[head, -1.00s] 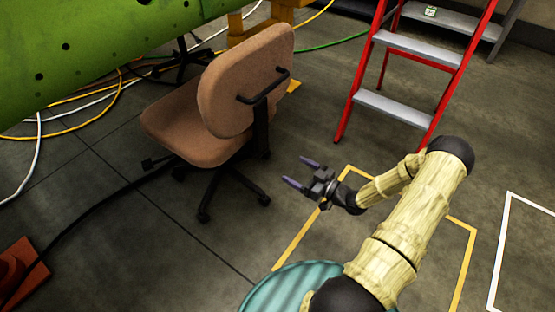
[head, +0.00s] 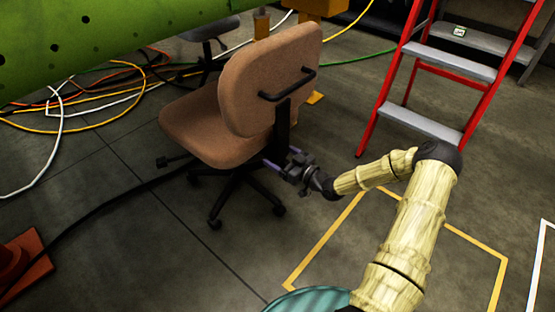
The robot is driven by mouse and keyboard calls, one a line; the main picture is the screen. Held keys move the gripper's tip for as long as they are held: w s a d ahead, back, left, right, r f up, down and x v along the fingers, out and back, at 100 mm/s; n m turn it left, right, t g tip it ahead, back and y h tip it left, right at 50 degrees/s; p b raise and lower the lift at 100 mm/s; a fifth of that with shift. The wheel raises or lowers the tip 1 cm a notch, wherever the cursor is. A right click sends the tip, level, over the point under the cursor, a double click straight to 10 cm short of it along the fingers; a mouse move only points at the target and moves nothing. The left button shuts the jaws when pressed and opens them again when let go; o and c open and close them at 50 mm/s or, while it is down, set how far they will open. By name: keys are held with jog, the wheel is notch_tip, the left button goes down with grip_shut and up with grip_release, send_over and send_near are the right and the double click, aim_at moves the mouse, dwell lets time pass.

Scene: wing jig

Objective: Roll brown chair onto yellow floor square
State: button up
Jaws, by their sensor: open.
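The brown chair (head: 262,85) stands left of centre in the head view, on a black wheeled base, with a black handle bar (head: 288,84) across the back of its backrest. The yellow floor square (head: 450,232) is an outline on the floor to the right of the chair, partly hidden by my arm. The chair is outside it. My gripper (head: 281,163) is open, low by the chair's black back post and below the handle bar. Its fingertips overlap the chair's lower back region in the picture; I cannot tell whether they touch.
A red stepladder (head: 428,122) stands behind the square. A white floor outline (head: 535,265) is at the right edge. Cables (head: 95,110) lie on the floor at left, with an orange cone (head: 22,265) at lower left. A green perforated structure (head: 110,35) fills the upper left.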

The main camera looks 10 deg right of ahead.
jog(key=shift+w+a, duration=0.35)
jog(key=shift+w, duration=0.15)
grip_shut()
